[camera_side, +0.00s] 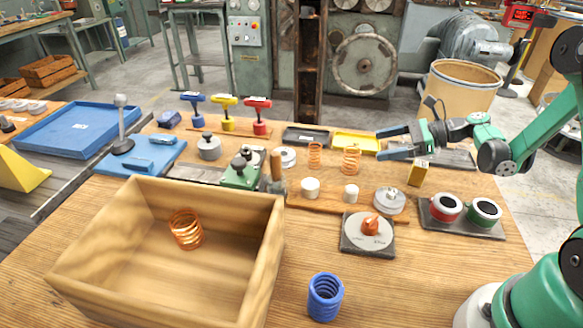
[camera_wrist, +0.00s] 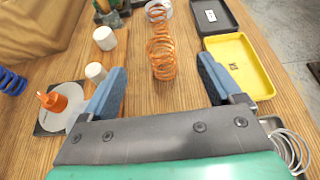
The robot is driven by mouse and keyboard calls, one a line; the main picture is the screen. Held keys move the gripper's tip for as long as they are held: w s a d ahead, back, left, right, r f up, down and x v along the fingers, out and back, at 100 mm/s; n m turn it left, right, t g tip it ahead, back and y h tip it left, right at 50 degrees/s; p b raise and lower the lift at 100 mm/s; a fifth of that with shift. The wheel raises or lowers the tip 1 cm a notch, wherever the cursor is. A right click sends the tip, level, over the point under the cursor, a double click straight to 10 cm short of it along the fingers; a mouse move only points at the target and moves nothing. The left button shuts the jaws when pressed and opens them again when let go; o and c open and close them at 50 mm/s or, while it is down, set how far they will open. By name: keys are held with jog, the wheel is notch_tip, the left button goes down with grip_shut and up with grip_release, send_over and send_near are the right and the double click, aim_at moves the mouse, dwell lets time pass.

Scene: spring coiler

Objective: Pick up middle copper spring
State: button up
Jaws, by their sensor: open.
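A copper spring (camera_side: 351,160) stands upright on the wooden table near the back, and it also shows in the wrist view (camera_wrist: 163,60). A smaller copper spring (camera_side: 315,155) stands to its left, and behind it in the wrist view (camera_wrist: 160,25). A third copper spring (camera_side: 186,229) is inside the wooden box (camera_side: 264,250). My gripper (camera_side: 380,145) is open and empty, to the right of the nearer table spring in the side view. In the wrist view its two blue fingers (camera_wrist: 163,75) point towards that spring, which lies ahead between their lines.
A yellow tray (camera_side: 356,142) and a black tray (camera_side: 305,137) lie behind the springs. White cylinders (camera_side: 310,187) stand in front of them. A dial plate (camera_side: 368,233) and a blue spring (camera_side: 325,297) are nearer the front. A yellow block (camera_side: 418,173) stands below my gripper.

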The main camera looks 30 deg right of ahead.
aim_at(353, 150)
jog(key=shift+x, duration=2.75)
jog(key=shift+c, duration=0.2)
grip_shut()
